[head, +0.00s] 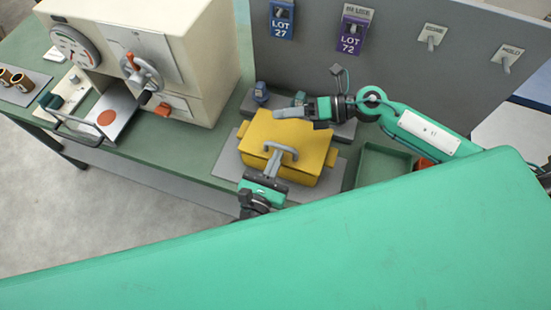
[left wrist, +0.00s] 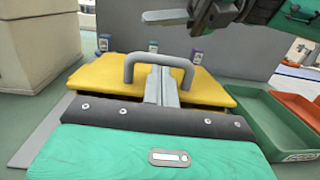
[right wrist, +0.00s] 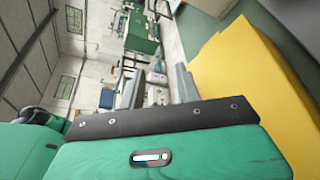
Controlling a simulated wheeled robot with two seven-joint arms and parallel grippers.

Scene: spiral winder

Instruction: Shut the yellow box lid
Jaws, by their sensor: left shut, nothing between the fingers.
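The yellow box (head: 318,165) stands on the green bench. Its yellow lid (head: 265,130) has a grey arched handle (head: 283,147); the lid shows broadly in the left wrist view (left wrist: 103,75). I cannot tell how wide any gap under the lid is. My left gripper (head: 272,165) is shut and empty at the front of the lid, its fingers (left wrist: 161,88) pointing toward the handle. My right gripper (head: 287,113) is above the lid's far edge, with its fingers apart and empty. A yellow surface of the box (right wrist: 250,80) fills the right of the right wrist view.
A cream machine (head: 170,60) with a dial and crank stands to the left. A green tray (head: 375,165) lies right of the box. A grey panel (head: 400,60) with LOT 27 and LOT 72 tags rises behind.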

